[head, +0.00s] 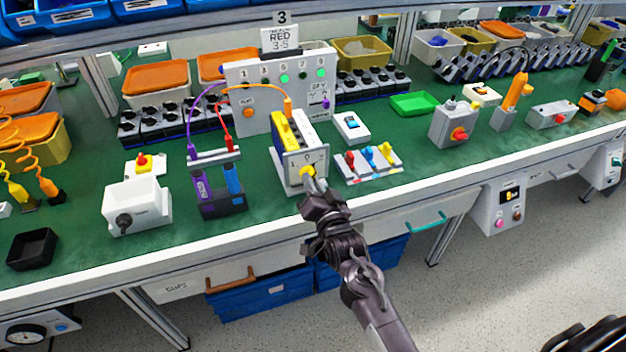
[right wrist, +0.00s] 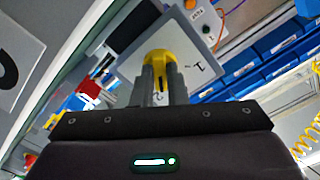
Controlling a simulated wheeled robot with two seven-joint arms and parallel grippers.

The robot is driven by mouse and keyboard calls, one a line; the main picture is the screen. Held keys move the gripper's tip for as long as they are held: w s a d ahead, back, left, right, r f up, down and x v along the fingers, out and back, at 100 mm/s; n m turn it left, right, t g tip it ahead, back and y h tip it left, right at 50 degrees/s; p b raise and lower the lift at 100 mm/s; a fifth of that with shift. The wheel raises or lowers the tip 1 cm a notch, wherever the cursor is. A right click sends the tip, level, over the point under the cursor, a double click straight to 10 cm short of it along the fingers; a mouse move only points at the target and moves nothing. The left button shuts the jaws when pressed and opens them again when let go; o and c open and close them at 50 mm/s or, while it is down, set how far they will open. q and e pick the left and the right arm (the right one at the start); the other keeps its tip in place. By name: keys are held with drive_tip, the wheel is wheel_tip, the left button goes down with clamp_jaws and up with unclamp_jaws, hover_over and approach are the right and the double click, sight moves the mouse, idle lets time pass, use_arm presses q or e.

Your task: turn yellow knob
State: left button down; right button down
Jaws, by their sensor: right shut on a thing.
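The yellow knob (head: 308,171) sits on the front face of a grey and yellow switch box (head: 290,140) on the green bench. My right gripper (head: 314,184) reaches up from the lower right and is shut on the knob. In the right wrist view the yellow knob (right wrist: 162,62) is between the two grey fingers (right wrist: 161,85), in front of the box's light face plate (right wrist: 193,52). Parts of the knob are hidden by the fingers. My left gripper is not in view.
A battery holder (head: 217,186) stands left of the box, and a panel with red, blue and yellow switches (head: 368,163) lies close on its right. A white panel with lights (head: 285,85) stands behind. The bench's front edge (head: 240,238) runs beneath my right arm.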

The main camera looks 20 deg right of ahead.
drive_tip(key=shift+m, duration=0.6)
drive_tip(key=shift+m+p, duration=0.3)
drive_tip(key=c, duration=1.4)
unclamp_jaws()
drive_tip(key=shift+c, duration=0.2)
drive_tip(key=s, duration=0.7)
drive_tip(key=shift+s+d+b, duration=0.15)
drive_tip(key=shift+s+b, duration=0.2)
drive_tip(key=shift+s, duration=0.05)
drive_tip(key=shift+f, duration=0.1)
